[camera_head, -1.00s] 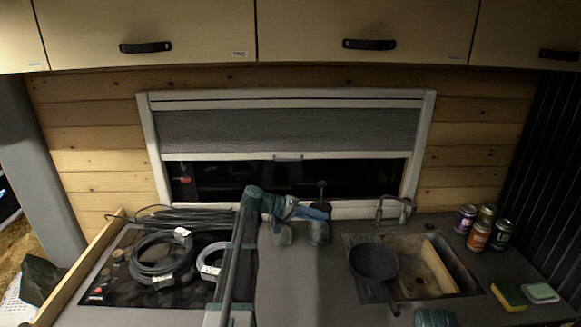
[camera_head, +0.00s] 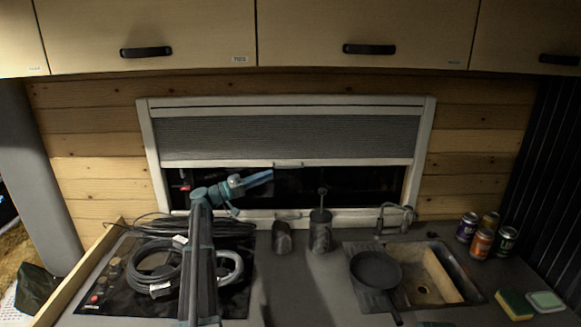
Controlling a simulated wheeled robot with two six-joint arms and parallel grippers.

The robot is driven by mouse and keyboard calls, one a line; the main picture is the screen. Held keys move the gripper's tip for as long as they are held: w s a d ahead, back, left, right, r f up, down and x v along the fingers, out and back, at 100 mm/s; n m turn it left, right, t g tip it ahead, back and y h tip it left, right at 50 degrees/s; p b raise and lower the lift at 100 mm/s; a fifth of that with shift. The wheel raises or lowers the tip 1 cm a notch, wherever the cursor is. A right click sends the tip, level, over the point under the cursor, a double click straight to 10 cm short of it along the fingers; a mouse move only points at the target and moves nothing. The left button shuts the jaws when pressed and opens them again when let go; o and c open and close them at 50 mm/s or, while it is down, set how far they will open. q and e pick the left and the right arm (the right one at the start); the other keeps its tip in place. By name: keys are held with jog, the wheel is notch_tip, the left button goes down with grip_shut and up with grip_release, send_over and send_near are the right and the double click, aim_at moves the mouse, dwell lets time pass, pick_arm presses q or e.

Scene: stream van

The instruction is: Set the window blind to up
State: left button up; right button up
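The window blind (camera_head: 290,138) is a grey pleated shade in a white frame (camera_head: 424,150). It covers the upper part of the window, and the dark pane (camera_head: 350,183) shows below it. Its pale bottom bar (camera_head: 350,162) is level and has a small handle (camera_head: 288,164) in the middle. My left gripper (camera_head: 268,176) is just below and left of this handle, pointing right and slightly up. I cannot see contact with the handle or whether the fingers are apart. My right gripper is not in view.
Below the window stand two dark canisters (camera_head: 320,232) and a tap (camera_head: 395,212). A pan (camera_head: 376,270) sits over the sink's left side. Cables (camera_head: 160,265) lie on the hob, partly behind my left arm. Cans (camera_head: 481,243) stand at right. Cabinets (camera_head: 200,35) hang above.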

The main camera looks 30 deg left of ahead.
aim_at(291, 167)
pick_arm(q)
jog(key=p+x, duration=0.1)
jog(key=x, duration=0.8)
jog(key=shift+w+d+p, duration=0.15)
jog(key=shift+w+p, duration=0.1)
jog(key=shift+p, duration=0.05)
grip_shut()
dwell(1.0)
